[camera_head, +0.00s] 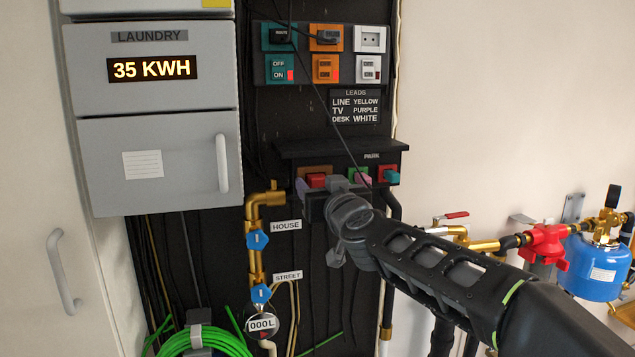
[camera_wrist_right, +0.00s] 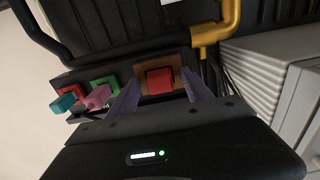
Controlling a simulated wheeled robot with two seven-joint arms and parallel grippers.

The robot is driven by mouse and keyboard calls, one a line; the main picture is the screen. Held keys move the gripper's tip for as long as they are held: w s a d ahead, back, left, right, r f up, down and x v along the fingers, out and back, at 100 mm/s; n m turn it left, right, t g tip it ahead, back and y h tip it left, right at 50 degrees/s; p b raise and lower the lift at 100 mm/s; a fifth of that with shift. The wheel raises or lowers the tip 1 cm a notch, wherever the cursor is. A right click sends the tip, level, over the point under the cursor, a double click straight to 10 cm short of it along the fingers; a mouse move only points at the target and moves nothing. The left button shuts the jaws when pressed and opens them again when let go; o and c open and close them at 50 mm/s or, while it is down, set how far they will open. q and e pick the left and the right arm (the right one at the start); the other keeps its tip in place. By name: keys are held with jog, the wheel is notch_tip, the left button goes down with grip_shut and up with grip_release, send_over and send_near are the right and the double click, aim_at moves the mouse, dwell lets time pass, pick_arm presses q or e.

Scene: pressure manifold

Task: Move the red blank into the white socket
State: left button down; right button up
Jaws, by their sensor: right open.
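The red blank (camera_head: 316,180) sits in an orange-brown frame on the PARK shelf; it also shows in the right wrist view (camera_wrist_right: 160,79). The white socket (camera_head: 370,39) is at the upper right of the black panel, its face bare with no plug in it. My right gripper (camera_wrist_right: 160,84) is open, its two fingers on either side of the red blank; I cannot tell whether they touch it. In the head view my right gripper (camera_head: 335,192) is at the PARK shelf and partly covers it. My left gripper is not in view.
A pink blank (camera_wrist_right: 97,97) by a green frame and a teal blank (camera_wrist_right: 64,103) by a red frame are beside the red one. Dark plugs occupy the teal socket (camera_head: 280,36) and orange socket (camera_head: 326,38). A thin dark cable crosses before the panel. Brass pipe (camera_head: 255,225) runs left.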

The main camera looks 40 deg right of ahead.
dwell(0.3)
grip_shut()
dwell(0.5)
jog(key=shift+s, duration=0.1)
dwell(0.4)
jog(key=shift+p+v, duration=0.7)
jog(key=shift+v, duration=2.2)
